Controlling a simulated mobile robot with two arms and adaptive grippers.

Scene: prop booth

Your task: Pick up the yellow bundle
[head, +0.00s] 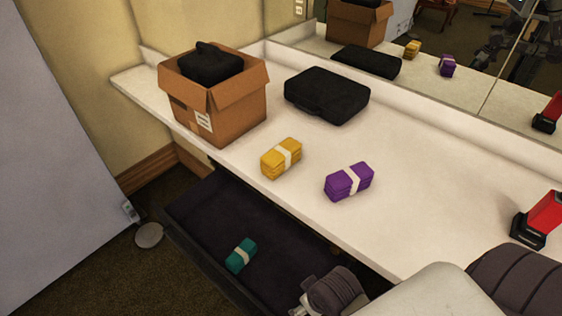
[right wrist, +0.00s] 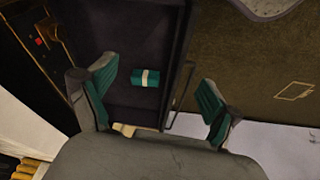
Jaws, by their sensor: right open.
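The yellow bundle (head: 281,158) has a white band and lies on the white counter, left of the purple bundle and in front of the cardboard box. A yellow edge (right wrist: 32,167) shows at the lower left of the right wrist view. My right gripper (right wrist: 158,80) is open, with its two green-padded fingers apart and nothing between them. The open drawer with a teal bundle lies beyond the fingers in that view. In the head view, parts of my arm show at the bottom, apart from the yellow bundle. My left gripper is not in view.
A purple bundle (head: 349,181) and a black case (head: 327,95) lie on the counter (head: 420,190). A cardboard box (head: 225,115) holds a black bag. A teal bundle (head: 241,255) lies in the open drawer (head: 205,215). A red-and-black object (head: 541,218) stands at right. A mirror (head: 430,75) backs the counter.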

